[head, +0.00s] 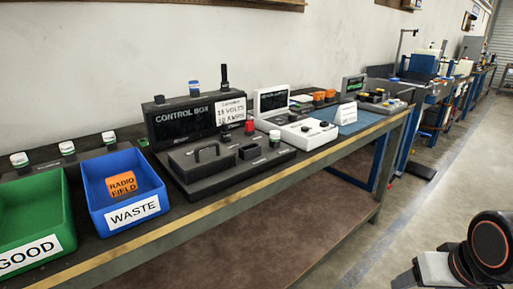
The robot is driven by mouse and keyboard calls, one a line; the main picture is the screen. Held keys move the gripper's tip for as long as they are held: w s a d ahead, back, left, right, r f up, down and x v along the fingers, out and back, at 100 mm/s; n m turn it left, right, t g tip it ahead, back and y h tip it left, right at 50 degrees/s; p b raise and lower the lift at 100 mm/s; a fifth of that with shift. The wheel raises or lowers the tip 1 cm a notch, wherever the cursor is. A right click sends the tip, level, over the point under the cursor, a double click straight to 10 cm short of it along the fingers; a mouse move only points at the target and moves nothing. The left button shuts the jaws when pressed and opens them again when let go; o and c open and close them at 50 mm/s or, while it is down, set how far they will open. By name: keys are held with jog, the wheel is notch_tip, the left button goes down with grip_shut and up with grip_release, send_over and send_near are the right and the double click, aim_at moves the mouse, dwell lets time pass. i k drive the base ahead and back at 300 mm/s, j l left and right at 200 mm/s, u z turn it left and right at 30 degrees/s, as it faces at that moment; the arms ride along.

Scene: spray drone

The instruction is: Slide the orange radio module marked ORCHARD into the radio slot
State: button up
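An orange module marked RADIO FIELD (123,185) lies in the blue bin labelled WASTE (93,220). More small orange pieces (325,95) sit on the bench behind the white device, too small to read; I cannot tell whether one is marked ORCHARD. The black control box (180,122) stands on the bench, with a black base (200,182) in front of it that has a handle and small recesses. I cannot tell which recess is the radio slot. Parts of my arm show at the bottom right; my gripper is not in view.
A green bin labelled GOOD (42,235) stands at the left. A white device with a screen (305,131) is right of the control box. White-capped jars (67,148) line the back left. The bench front edge (240,185) is clear; open floor (415,205) lies to the right.

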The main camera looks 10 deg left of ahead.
aim_at(329, 92)
jog(key=i+l+u, duration=0.15)
jog(key=u, duration=0.35)
jog(key=i+l+u, duration=0.1)
jog(key=l+u, duration=0.25)
jog(key=u, duration=0.15)
jog(key=i+l+u, duration=0.2)
jog(key=l, duration=0.55)
jog(key=l+u, duration=0.2)
jog(key=l, duration=0.5)
jog(key=i+l+u, duration=0.15)
jog(key=l, duration=2.4)
